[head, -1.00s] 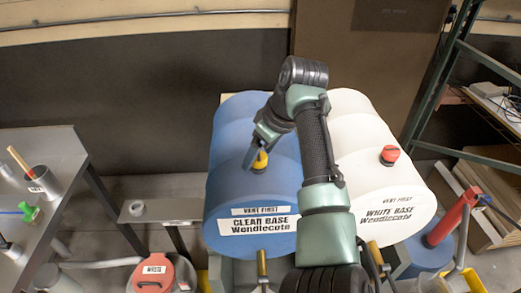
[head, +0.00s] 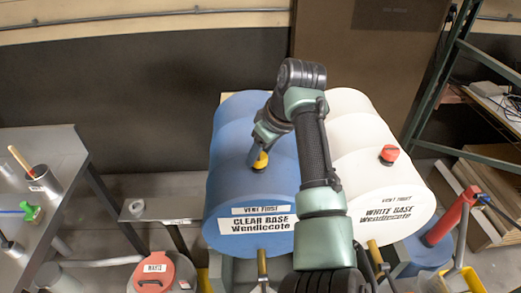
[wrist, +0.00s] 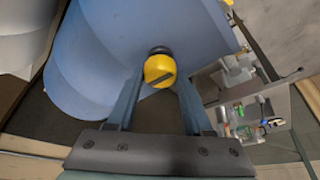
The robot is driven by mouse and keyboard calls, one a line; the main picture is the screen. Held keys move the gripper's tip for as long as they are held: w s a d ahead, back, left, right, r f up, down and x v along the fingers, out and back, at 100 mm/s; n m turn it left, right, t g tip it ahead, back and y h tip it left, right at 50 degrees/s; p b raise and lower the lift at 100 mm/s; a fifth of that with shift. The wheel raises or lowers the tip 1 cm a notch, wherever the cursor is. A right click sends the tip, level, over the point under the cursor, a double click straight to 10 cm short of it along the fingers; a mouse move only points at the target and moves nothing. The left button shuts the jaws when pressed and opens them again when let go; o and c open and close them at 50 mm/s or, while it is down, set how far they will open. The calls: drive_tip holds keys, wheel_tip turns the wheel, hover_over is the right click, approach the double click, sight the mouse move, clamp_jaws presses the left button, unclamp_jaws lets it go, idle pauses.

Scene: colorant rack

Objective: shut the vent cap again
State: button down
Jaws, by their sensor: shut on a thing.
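The yellow vent cap (head: 261,162) sits on top of the blue drum (head: 225,190) labelled CLEAR BASE. In the wrist view the round yellow cap (wrist: 159,70) has a dark slanted bar on its face and a dark collar behind it. My gripper (head: 259,158) comes down on the cap from above. In the wrist view one finger of my gripper (wrist: 160,76) lies along each side of the cap, and it is shut on the cap. The fingertips are partly hidden by the cap, and I cannot tell how far the cap is turned.
A white drum (head: 400,205) labelled WHITE BASE with a red cap (head: 389,154) stands close on the right. A metal bench (head: 70,165) is at the left. A red-lidded waste can (head: 158,270) stands at the lower left. Brass taps (head: 262,265) stick out below the drums.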

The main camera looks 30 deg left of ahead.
drive_tip(key=m+p, duration=0.1)
drive_tip(key=m, duration=0.1)
drive_tip(key=m+t+p, duration=0.1)
drive_tip(key=p, duration=0.1)
drive_tip(key=shift+s+a+r+m+h, duration=0.1)
drive_tip(key=shift+s+r+m+h, duration=0.1)
drive_tip(key=shift+m+h, duration=0.2)
drive_tip(key=m+p, duration=0.2)
drive_tip(key=m+t+h+p, duration=0.1)
drive_tip(key=m+p, duration=0.1)
drive_tip(key=m, duration=0.1)
drive_tip(key=shift+a+t, duration=0.1)
drive_tip(key=shift+t, duration=0.2)
drive_tip(key=m+h, duration=0.1)
drive_tip(key=m, duration=0.1)
drive_tip(key=m+p, duration=0.1)
drive_tip(key=m, duration=0.1)
drive_tip(key=shift+a+f+t+h, duration=0.1)
drive_tip(key=shift+t+h, duration=0.2)
drive_tip(key=shift+h, duration=0.1)
drive_tip(key=shift+f+m+h, duration=0.1)
drive_tip(key=shift+m+h, duration=0.7)
drive_tip(key=shift+m, duration=1.4)
drive_tip(key=shift+c, duration=1.5)
unclamp_jaws()
